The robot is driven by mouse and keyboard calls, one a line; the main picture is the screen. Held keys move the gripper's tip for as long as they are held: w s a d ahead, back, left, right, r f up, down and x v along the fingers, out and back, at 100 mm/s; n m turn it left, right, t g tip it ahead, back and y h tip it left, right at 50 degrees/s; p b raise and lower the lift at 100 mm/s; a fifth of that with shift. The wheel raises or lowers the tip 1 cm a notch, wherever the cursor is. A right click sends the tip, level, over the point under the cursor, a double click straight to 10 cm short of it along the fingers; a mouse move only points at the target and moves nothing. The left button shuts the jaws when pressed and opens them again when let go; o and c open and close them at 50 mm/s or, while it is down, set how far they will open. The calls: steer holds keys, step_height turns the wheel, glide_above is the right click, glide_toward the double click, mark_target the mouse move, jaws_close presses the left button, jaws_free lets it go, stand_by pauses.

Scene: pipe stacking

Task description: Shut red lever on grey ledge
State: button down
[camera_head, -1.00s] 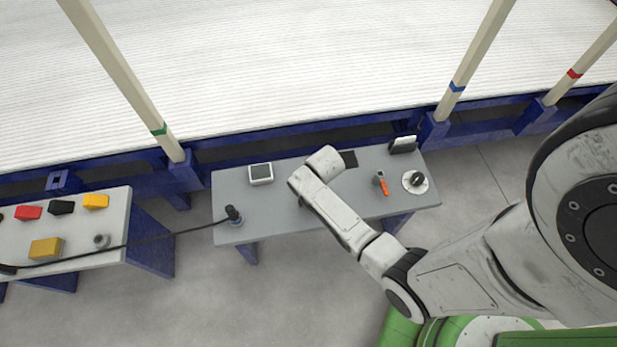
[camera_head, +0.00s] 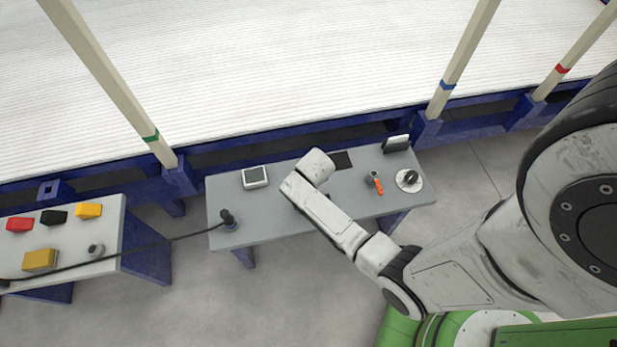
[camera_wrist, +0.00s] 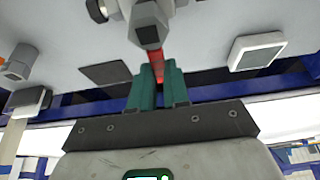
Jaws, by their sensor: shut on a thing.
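The grey ledge (camera_head: 270,210) stands in the middle of the head view, and its surface fills the top of the wrist view (camera_wrist: 205,65). The red lever (camera_wrist: 156,60) shows in the wrist view, running from a grey hexagonal fitting (camera_wrist: 148,22) down between the green fingers. My gripper (camera_wrist: 158,75) is shut on the red lever. In the head view my arm's end hides the gripper and this lever.
An orange-handled valve (camera_head: 377,185), a round dial (camera_head: 409,180) and a black-and-white stand (camera_head: 396,144) are on the ledge's right. A small screen box (camera_head: 255,176) and a cabled plug (camera_head: 228,219) are on its left. Another table (camera_head: 110,240) stands further left.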

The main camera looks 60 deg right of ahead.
steer(key=c, duration=1.1)
jaws_free()
steer(key=p+v, duration=0.1)
steer(key=v, duration=0.9)
steer(key=shift+r+p, duration=0.3)
steer(key=shift+r, duration=0.05)
steer(key=shift+a, duration=0.1)
steer(key=s+a+r+n+g+y, duration=0.1)
steer(key=s+a+r+n, duration=0.3)
steer(key=a, duration=0.3)
steer(key=s+a+r+n+y, duration=0.2)
steer(key=s+a+r+n, duration=0.3)
steer(key=a+n, duration=0.1)
steer(key=shift+s+a+g, duration=0.35)
steer(key=shift+a+g, duration=0.05)
steer(key=shift+a, duration=0.35)
